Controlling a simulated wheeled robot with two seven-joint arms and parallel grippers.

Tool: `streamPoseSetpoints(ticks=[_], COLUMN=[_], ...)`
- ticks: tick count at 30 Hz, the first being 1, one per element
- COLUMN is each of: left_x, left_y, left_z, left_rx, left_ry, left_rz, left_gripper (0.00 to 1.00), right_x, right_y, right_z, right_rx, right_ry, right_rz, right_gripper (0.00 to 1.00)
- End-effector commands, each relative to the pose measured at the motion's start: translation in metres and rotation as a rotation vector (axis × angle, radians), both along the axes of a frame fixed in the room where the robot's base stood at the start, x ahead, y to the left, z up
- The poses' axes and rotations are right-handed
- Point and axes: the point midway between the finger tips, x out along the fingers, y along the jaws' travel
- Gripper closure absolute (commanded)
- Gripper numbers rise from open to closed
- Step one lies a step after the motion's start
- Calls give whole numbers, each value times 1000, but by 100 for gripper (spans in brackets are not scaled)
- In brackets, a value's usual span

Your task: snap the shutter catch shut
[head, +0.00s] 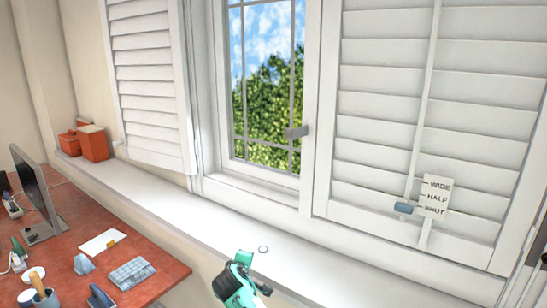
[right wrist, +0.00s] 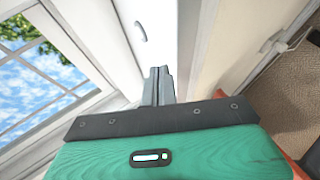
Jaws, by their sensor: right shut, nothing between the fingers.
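The catch does not show clearly in that view. My left gripper is not in view.
A tilt rod with a blue tab (head: 403,208) is beside a WIDE/HALF/SHUT label (head: 435,196). Orange boxes (head: 93,143) stand at the sill's far left. A cluttered red desk (head: 160,275) fills the lower left.

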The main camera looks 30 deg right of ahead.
Motion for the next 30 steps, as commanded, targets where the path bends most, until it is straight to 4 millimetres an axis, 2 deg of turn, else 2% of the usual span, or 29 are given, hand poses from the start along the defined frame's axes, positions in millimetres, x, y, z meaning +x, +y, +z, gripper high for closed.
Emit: streamPoseSetpoints(ticks=[5,8,11,14,16,18,22,25,27,30], left_x=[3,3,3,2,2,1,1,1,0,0], left_y=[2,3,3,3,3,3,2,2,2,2], left_z=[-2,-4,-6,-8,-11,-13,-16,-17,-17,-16], left_rx=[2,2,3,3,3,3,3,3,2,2], left_ry=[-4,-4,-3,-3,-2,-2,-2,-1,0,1], left_rz=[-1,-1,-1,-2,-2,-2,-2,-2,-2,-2], left_gripper=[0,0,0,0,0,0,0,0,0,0], right_x=[17,27,38,47,51,52,45,38,35,35], right_y=[-6,-11,-17,-25,-31,-37,-45,-49,-51,-54], right_z=[42,74,114,169,217,265,335,369,382,390], right_rx=[-61,-108,-165,-235,-296,-354,-432,-467,-482,-490], right_ry=[-30,-51,-75,-106,-129,-150,-174,-180,-183,-183], right_rz=[-12,-25,-45,-76,-111,-149,-214,-250,-266,-275], right_gripper=[100,100,100,100,100,100,100,100,100,100])
